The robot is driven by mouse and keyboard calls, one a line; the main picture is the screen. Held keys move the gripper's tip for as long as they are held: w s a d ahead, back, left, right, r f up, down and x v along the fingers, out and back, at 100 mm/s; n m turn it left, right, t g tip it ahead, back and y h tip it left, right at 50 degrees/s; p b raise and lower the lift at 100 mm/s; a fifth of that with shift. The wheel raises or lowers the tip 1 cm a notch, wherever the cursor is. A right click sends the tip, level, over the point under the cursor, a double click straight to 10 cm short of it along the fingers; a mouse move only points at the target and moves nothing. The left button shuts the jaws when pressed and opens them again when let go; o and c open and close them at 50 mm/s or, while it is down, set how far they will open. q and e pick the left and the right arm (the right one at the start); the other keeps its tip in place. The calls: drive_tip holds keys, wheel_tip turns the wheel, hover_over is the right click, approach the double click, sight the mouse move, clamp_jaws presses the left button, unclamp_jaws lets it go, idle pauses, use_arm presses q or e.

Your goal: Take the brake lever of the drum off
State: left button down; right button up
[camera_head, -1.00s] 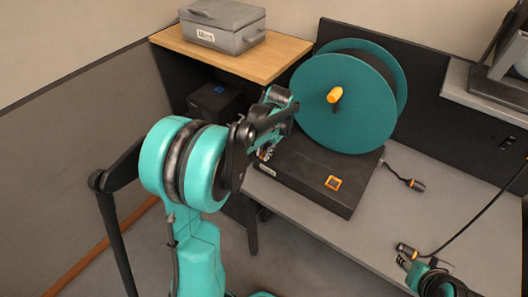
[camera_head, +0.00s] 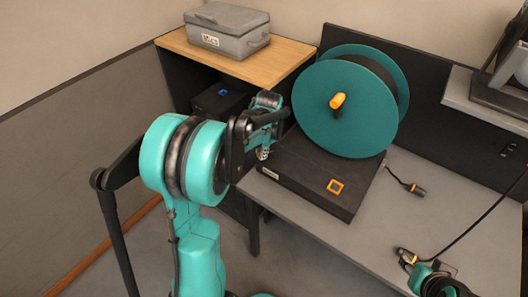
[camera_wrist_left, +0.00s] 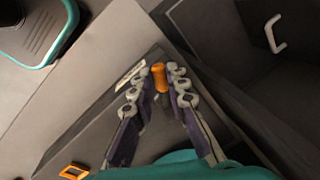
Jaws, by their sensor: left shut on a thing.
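The teal drum (camera_head: 345,108) stands upright on a dark base (camera_head: 310,180) on the grey desk, with an orange-gripped handle (camera_head: 338,101) on its face. In the left wrist view, the brake lever (camera_wrist_left: 160,78) has an orange grip and sits between the fingers of my left gripper (camera_wrist_left: 160,70), which is shut on it. In the head view my left gripper (camera_head: 262,153) is at the base's left side, and the lever is hidden there. My right gripper (camera_head: 412,262) is low at the right by a cable connector (camera_head: 404,252); I cannot tell whether it holds it.
A second plug (camera_head: 417,190) lies on the desk (camera_head: 345,240) right of the base. An orange-framed square (camera_head: 335,186) is on the base's top. A grey box (camera_head: 228,30) sits on a wooden shelf (camera_head: 180,39) behind. The desk's front middle is clear.

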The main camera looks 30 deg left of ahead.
use_arm(q)
drive_tip(key=m, duration=0.1)
drive_tip(key=a+m, duration=0.1)
drive_tip(key=shift+w+a+m+p, duration=0.15)
drive_tip(key=shift+w+m+p, duration=0.15)
drive_tip(key=shift+w+m, duration=0.1)
drive_tip(key=m, duration=0.1)
drive_tip(key=w+a+m, duration=0.1)
drive_tip(key=m, duration=0.1)
drive_tip(key=shift+w+m+t+h+p, duration=0.2)
drive_tip(key=shift+m+t+h+p, duration=0.1)
drive_tip(key=shift+t+h+p, duration=0.1)
drive_tip(key=shift+w+a+m+h+p, duration=0.2)
drive_tip(key=shift+w+m, duration=0.3)
drive_tip(key=shift+m, duration=0.5)
drive_tip(key=shift+w+a+m+h+p, duration=0.15)
drive_tip(key=shift+w+m, duration=0.3)
drive_tip(key=shift+m, duration=0.55)
drive_tip(key=shift+w+a+m+h+p, duration=0.1)
drive_tip(key=shift+w+m+h, duration=0.3)
drive_tip(key=shift+m, duration=0.6)
drive_tip(key=shift+w, duration=0.15)
drive_tip(key=c, duration=1.5)
unclamp_jaws()
